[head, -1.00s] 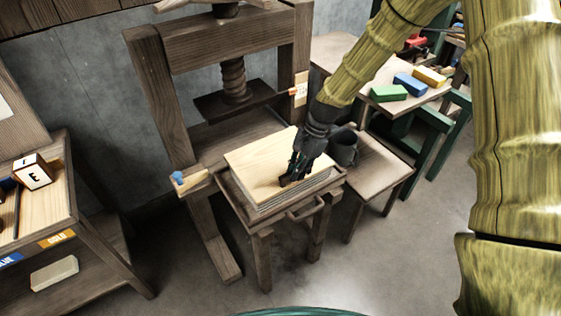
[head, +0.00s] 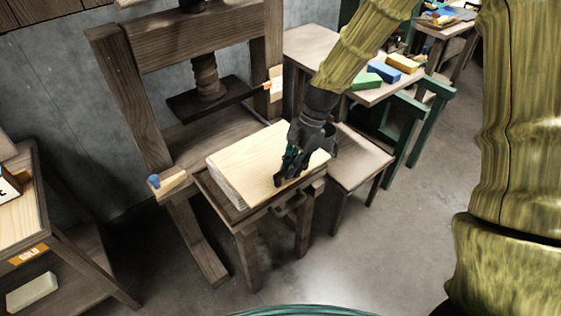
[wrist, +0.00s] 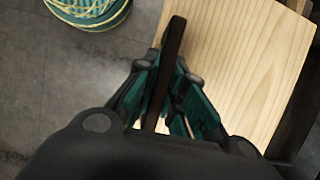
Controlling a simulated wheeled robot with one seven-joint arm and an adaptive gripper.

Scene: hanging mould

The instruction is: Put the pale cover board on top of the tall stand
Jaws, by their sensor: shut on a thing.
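The pale cover board (head: 255,160) lies over a layered pale stack, whose left side shows, on a dark wooden stand (head: 247,262) with a tray-like top. My gripper (head: 280,180) is at the board's front edge in the head view, fingers pointing down. In the wrist view my gripper (wrist: 167,105) is shut around a dark bar (wrist: 172,50) beside the board's pale face (wrist: 235,60). The bar seems to belong to the board. A second stand (head: 358,163) with a flat top is at right. I cannot tell for certain which is the tall stand.
A dark wooden screw press (head: 190,50) stands just behind the board. A table with coloured blocks (head: 383,70) is at the back right, and a shelf (head: 75,265) at the left. Grey floor (head: 390,245) is open at the front right.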

